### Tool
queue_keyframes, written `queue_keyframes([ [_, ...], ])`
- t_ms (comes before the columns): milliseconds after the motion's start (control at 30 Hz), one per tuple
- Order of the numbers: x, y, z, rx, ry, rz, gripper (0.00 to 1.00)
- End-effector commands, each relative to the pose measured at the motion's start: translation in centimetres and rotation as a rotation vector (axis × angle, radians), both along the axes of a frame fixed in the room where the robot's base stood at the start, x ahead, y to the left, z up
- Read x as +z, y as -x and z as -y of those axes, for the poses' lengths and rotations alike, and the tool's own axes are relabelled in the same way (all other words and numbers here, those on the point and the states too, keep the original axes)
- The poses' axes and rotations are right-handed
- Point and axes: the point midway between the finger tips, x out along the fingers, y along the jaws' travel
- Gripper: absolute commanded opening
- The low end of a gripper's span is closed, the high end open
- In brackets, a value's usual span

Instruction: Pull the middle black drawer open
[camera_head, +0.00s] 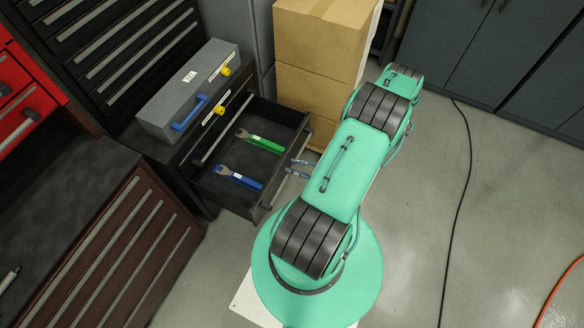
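A black drawer (233,197) stands pulled out of a dark cabinet, below a shut top drawer with a long bar handle (222,128). I take it to be the middle drawer; anything lower is hidden. Its own bar handle (287,170) runs along its front edge. A green-handled wrench (261,142) and a blue-handled wrench (239,179) lie inside. My gripper (296,168) shows only as small finger parts at the middle of this handle, left of my green arm. My arm hides the rest. Whether the fingers close on the handle is too small to tell.
A grey toolbox (190,92) with a blue handle sits on the cabinet. Stacked cardboard boxes (318,45) stand close behind the drawer and my arm. A brown drawer unit (125,250) is at lower left. Open floor (500,210) with a black cable (467,170) lies right.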

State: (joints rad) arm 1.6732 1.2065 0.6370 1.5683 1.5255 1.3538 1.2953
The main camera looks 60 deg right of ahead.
Motion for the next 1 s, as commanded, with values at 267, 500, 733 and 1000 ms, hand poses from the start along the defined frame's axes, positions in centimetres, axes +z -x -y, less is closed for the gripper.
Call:
queue_keyframes([
  [267, 0.6, 3.2, 0.1, -0.003, 0.001, 0.0, 0.37],
  [500, 1.2, 6.3, 0.1, -0.002, 0.001, -0.001, 0.37],
  [733, 1.7, 8.8, 0.1, -0.002, 0.001, -0.001, 0.37],
  [1000, 1.9, 10.1, 0.0, 0.001, 0.001, 0.0, 0.37],
])
